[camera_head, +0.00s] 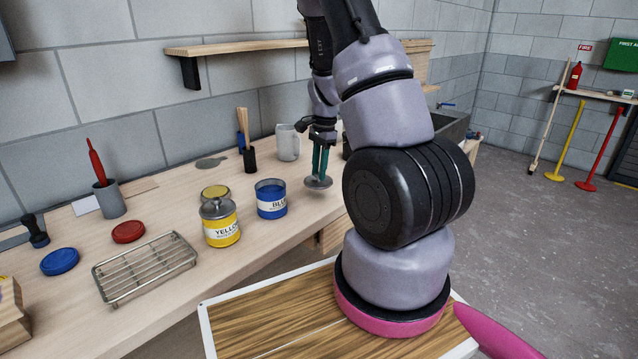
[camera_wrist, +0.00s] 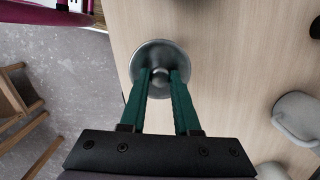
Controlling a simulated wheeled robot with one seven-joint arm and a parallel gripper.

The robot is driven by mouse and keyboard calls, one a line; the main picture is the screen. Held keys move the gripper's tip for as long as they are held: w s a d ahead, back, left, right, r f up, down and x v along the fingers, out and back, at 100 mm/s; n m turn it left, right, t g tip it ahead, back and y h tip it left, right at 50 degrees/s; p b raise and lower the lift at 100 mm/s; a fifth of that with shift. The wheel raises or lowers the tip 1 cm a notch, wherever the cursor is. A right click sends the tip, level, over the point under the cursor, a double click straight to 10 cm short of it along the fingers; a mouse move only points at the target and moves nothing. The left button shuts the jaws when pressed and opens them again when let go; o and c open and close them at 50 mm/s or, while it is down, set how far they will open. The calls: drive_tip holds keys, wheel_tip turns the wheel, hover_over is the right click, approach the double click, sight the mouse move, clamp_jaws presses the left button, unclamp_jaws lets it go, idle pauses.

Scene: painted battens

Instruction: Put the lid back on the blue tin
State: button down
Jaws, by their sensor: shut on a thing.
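The blue tin (camera_head: 271,200) stands upright and open on the bench, with blue paint showing inside its rim. My gripper (camera_head: 320,172) is right of the tin, pointing down, its green fingers shut on the knob of a round silver lid (camera_head: 318,183). In the wrist view the silver lid (camera_wrist: 148,53) is between the fingertips of my gripper (camera_wrist: 160,80). The lid is apart from the blue tin. I cannot tell whether it touches the bench. A flat blue lid (camera_head: 59,262) lies at the bench's left.
A yellow tin (camera_head: 222,230) with a silver knobbed lid stands left of the blue tin. A wire rack (camera_head: 145,267), red lid (camera_head: 128,232) and grey cup (camera_head: 109,200) are further left. A grey mug (camera_head: 288,143) and brush holder (camera_head: 249,160) stand behind.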

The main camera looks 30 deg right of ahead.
sight(317, 173)
drive_tip(key=r, duration=0.4)
drive_tip(key=shift+w+a+r, duration=0.1)
drive_tip(key=shift+a+r, duration=0.1)
drive_tip(key=shift+a, duration=0.15)
drive_tip(key=a+r+n, duration=0.3)
drive_tip(key=a, duration=0.4)
drive_tip(key=a+r+n, duration=0.3)
drive_tip(key=a, duration=0.4)
wheel_tip(317, 173, down, 7)
drive_tip(key=shift+s+a+r+g, duration=0.2)
drive_tip(key=shift+s+g, duration=0.2)
drive_tip(key=shift+s, duration=0.05)
drive_tip(key=shift+f, duration=0.15)
idle(0.8)
drive_tip(key=shift+c, duration=0.4)
unclamp_jaws()
